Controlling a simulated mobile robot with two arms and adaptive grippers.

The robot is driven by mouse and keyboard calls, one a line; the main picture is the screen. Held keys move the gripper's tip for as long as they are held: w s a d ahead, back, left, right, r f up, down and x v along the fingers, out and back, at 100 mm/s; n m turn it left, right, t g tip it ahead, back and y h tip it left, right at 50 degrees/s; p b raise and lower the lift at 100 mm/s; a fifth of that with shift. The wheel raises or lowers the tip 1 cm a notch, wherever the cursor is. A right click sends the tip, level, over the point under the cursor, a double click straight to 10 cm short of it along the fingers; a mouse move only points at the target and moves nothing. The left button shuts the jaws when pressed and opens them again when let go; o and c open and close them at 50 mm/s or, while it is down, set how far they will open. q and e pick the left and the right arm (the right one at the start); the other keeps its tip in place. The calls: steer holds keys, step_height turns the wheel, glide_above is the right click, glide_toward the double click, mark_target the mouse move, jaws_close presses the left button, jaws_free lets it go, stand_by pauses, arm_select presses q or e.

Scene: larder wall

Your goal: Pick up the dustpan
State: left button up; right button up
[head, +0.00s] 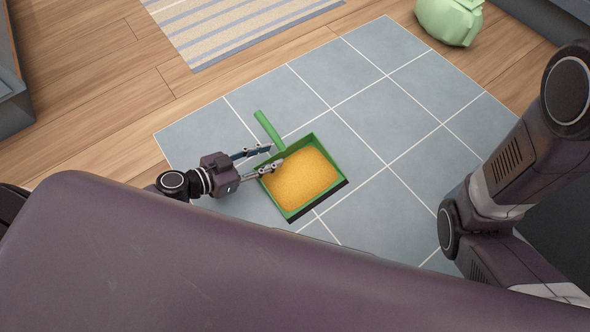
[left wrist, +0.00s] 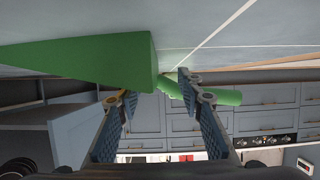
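The green dustpan (head: 331,161) lies on the blue-grey tiles in the head view, filled with yellow-orange grains (head: 302,180). Its handle (head: 267,129) points up and left. My left gripper (head: 275,156) is open at the pan's upper left corner, near the handle's base. In the left wrist view, the pan's green wall (left wrist: 90,62) fills the upper left, and the handle (left wrist: 222,96) shows partly behind the right finger of the left gripper (left wrist: 158,92). The fingers are apart and hold nothing. My right arm shows at the right of the head view, but its gripper is out of view.
A pale green bag-like object (head: 450,20) sits at the upper right. A striped rug (head: 240,25) lies at the top on the wood floor. Tiles (head: 400,140) right of the pan are clear. Blue cabinets (left wrist: 265,97) show in the left wrist view.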

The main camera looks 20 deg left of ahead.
mark_target(288, 156)
arm_select(q)
steer(key=b+x, duration=0.2)
steer(key=x, duration=0.2)
steer(key=shift+w, duration=0.15)
steer(key=shift+c, duration=0.5)
jaws_close()
steer(key=shift+r, duration=0.1)
